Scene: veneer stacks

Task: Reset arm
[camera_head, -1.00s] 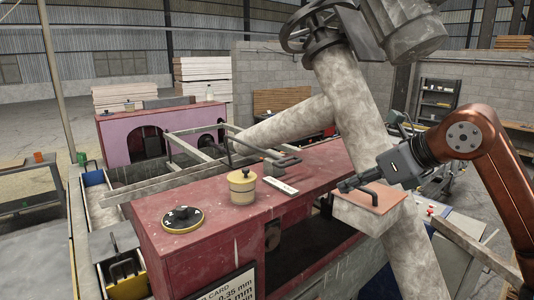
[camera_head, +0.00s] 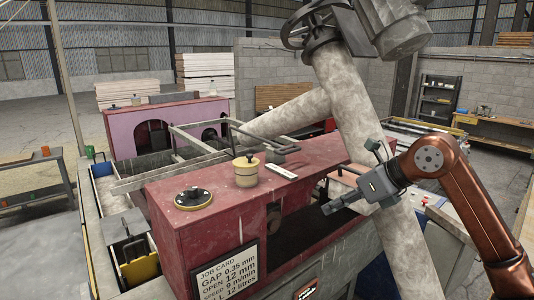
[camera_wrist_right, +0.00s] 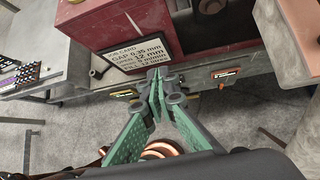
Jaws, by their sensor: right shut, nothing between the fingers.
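My right gripper (camera_head: 345,200) is on the copper-coloured arm at the right of the head view, in front of the red machine (camera_head: 200,245) and the large pale pipe. In the right wrist view its green-padded fingers (camera_wrist_right: 159,80) meet at the tips, with nothing between them. The job card (camera_wrist_right: 138,50) on the red machine's side shows beyond the fingertips. My left gripper is not in view.
A yellow-and-black dial (camera_head: 193,198) and a cream knobbed pot (camera_head: 247,172) stand on the machine's red top. A thick pale pipe (camera_head: 345,110) rises close by the right arm. Pale sheet stacks (camera_head: 207,72) stand at the back.

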